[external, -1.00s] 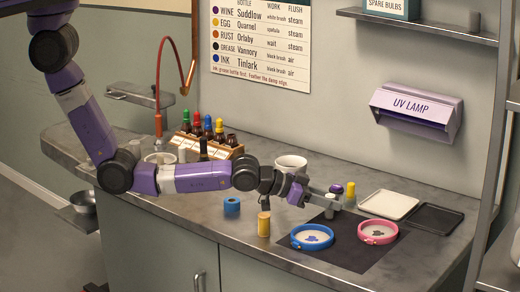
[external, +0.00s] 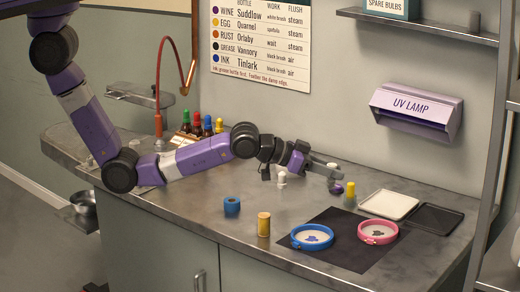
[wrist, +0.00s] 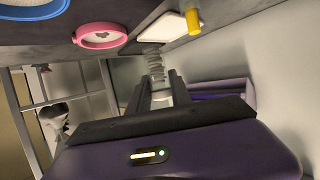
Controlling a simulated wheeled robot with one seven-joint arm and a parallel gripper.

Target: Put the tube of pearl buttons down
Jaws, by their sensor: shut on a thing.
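The tube of pearl buttons (wrist: 153,62) shows in the wrist view as a pale stack of discs between my two fingers. My gripper (wrist: 158,92) is shut on it near its lower end in that picture. In the external view my gripper (external: 328,168) is over the back part of the worktop, behind the dark mat. The tube is small and partly hidden there, so I cannot tell whether its end touches the worktop.
A yellow spool (external: 350,190) and a purple-topped item stand close to my gripper. A white tray (external: 388,204) and black tray (external: 434,218) lie to the right. Blue (external: 311,237) and pink (external: 378,232) hoops lie on the dark mat (external: 345,258).

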